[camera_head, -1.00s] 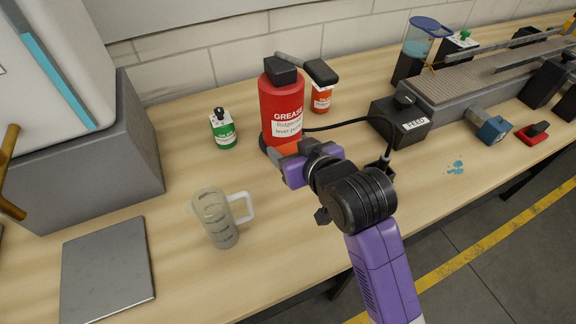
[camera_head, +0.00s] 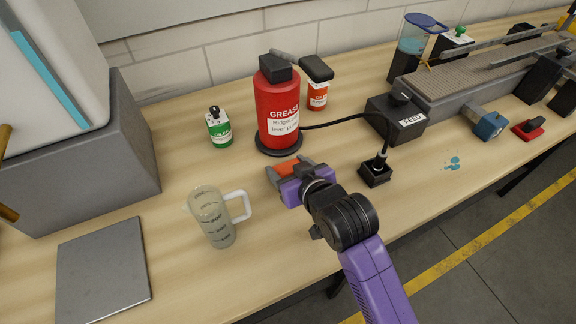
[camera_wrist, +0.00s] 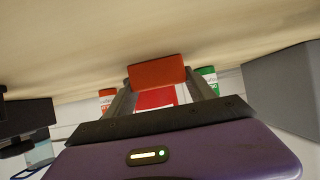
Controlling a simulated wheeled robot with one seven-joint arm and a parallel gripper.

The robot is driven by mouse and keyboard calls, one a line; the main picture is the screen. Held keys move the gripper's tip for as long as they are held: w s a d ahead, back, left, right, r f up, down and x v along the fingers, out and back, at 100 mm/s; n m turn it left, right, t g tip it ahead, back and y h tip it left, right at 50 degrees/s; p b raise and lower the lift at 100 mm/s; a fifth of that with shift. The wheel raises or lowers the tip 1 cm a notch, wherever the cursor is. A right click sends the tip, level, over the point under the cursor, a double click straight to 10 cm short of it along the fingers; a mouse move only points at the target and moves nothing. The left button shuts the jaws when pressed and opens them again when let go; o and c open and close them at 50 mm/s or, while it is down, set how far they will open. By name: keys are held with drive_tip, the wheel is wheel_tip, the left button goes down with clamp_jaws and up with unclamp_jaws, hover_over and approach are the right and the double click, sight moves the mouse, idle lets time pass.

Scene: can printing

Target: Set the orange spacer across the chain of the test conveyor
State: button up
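The orange spacer (camera_head: 284,168) is a small block between the fingertips of my gripper (camera_head: 290,172). In the wrist view the spacer (camera_wrist: 157,72) spans the gap between both fingers, which touch its ends. It is held above the bench in front of the grease bottle; the exact height is hard to tell. The test conveyor (camera_head: 470,78), with a brown-grey chain top and side rails, stands at the upper right. It is well apart from my gripper, and its far end leaves the picture.
A red grease bottle (camera_head: 276,112) stands just behind my gripper. A jug (camera_head: 212,215) stands to the left. A black socket box (camera_head: 375,173) with a cable to the speed box (camera_head: 396,118) lies to the right. A blue motor (camera_head: 489,123) and red switch (camera_head: 528,130) are near the conveyor.

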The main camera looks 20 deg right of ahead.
drive_tip(key=o, duration=0.4)
drive_tip(key=shift+r, duration=0.2)
drive_tip(key=v, duration=1.2)
drive_tip(key=shift+f, duration=0.1)
